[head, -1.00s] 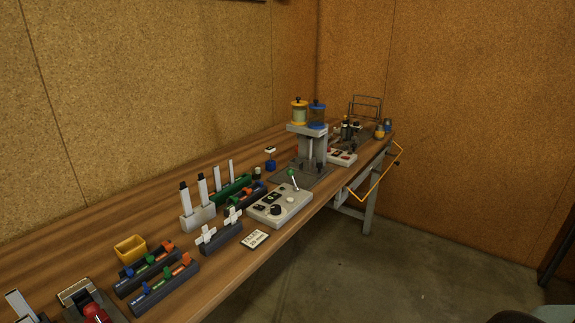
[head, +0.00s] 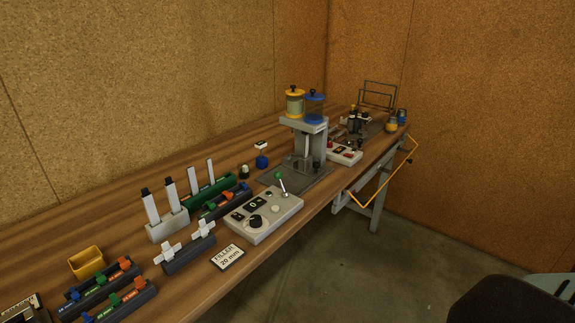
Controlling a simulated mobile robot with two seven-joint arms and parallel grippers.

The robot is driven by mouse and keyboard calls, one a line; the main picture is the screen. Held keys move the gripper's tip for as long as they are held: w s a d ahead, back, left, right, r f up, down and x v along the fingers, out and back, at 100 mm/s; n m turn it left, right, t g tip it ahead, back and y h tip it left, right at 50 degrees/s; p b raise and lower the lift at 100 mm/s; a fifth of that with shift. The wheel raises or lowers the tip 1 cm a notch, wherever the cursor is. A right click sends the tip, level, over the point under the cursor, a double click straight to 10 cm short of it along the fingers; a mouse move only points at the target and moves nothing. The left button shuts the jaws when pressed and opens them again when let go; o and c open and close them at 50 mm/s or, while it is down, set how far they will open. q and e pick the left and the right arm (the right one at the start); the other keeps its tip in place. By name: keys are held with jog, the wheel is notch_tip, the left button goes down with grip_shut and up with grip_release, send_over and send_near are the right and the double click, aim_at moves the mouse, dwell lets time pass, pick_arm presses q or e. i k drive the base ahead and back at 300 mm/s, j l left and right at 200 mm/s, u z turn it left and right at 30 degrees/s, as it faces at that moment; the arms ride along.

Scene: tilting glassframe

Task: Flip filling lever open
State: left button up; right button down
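A lever with a green knob (head: 279,176) stands up from the right end of a grey control box (head: 268,226). The lever leans slightly; I cannot tell which setting it is in. The box also has a black dial (head: 255,221) and a small display. Behind it stands a grey filling station (head: 303,130) with a yellow-lidded container (head: 295,103) and a blue container (head: 315,108) on top. A sign reading "FILLER 20 mm" (head: 227,258) lies in front of the box. Neither of my grippers is in view.
The long wooden table (head: 110,218) runs along the corkboard wall. Racks with coloured parts (head: 108,290), a yellow bin (head: 87,262) and white-handled tools stand at the left.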

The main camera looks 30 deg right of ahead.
aim_at(278, 175)
jog(key=i+l, duration=0.1)
jog(key=l, duration=0.25)
jog(key=i+l, duration=0.15)
jog(key=l, duration=0.2)
jog(key=i+l, duration=0.1)
jog(key=l, duration=0.25)
jog(key=i+l, duration=0.1)
jog(key=l, duration=0.25)
jog(key=i+l, duration=0.1)
jog(key=l, duration=0.2)
